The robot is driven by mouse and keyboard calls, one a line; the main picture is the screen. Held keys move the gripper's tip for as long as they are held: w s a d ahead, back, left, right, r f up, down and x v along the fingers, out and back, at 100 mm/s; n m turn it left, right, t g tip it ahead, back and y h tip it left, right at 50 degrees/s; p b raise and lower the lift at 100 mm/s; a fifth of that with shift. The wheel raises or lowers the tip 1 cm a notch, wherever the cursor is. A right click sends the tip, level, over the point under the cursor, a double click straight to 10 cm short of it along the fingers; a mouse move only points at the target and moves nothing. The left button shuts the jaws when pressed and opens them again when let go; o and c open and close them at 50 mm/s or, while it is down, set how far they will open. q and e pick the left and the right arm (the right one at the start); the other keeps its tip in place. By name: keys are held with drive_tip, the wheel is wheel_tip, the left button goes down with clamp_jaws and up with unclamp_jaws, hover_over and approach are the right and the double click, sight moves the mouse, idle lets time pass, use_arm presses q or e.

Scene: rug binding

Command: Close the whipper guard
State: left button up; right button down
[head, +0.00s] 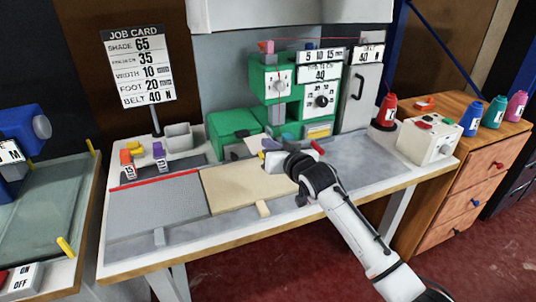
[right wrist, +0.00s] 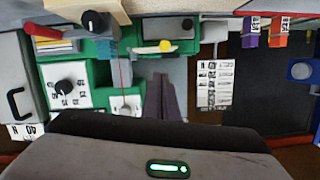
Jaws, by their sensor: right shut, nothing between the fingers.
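The green whipping machine (head: 234,122) stands at the back of the table and shows upside down in the right wrist view (right wrist: 135,65). A grey tilted plate (head: 253,144) at its front may be the whipper guard; I cannot tell for certain. My left gripper is out of view.
A red-tipped lever (head: 318,147) stands right of my gripper. A white control box (head: 428,138) and a red thread cone (head: 387,111) sit at the table's right. The grey tabletop (head: 365,158) is clear at right.

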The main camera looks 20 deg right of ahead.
drive_tip(key=shift+s+a+f, duration=0.1)
drive_tip(key=shift+a+f, duration=0.05)
drive_tip(key=shift+f, duration=0.55)
drive_tip(key=shift+a+f, duration=0.15)
drive_tip(key=shift+f, duration=0.55)
